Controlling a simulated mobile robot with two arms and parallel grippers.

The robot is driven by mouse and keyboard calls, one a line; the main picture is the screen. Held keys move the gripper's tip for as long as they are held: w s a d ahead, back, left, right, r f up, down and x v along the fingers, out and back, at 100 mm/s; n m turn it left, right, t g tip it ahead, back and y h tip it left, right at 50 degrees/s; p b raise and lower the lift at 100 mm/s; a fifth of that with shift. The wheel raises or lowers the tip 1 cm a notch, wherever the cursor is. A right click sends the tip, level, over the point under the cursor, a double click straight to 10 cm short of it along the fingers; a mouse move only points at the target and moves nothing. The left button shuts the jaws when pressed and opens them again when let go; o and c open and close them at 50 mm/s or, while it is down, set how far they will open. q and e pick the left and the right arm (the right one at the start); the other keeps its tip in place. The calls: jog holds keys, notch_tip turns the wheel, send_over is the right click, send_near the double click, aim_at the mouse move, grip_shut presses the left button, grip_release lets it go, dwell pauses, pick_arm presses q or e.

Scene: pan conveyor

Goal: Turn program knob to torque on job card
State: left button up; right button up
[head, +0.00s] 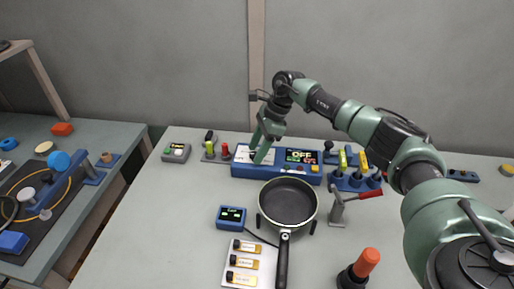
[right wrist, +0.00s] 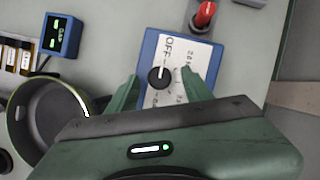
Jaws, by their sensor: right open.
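The program knob (right wrist: 159,77) is black and round with a white pointer line, on a white dial plate marked OFF and with small numbers, in the right wrist view. The pointer is at the OFF side. The dial is on the left end of a blue control box (head: 240,171), whose screen (head: 301,156) reads OFF. My right gripper (head: 263,149) is over the dial, and its open fingers (right wrist: 161,86) stand on either side of the knob, apart from it. In the head view they hide the knob.
A black pan (head: 288,203) stands just in front of the control box. Several labelled bits lie on a white tray (head: 238,272). A lever stand (head: 338,207) and a blue rack (head: 356,183) are to the right. The table's left front is clear.

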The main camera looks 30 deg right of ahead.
jog(key=c, duration=0.9)
grip_shut()
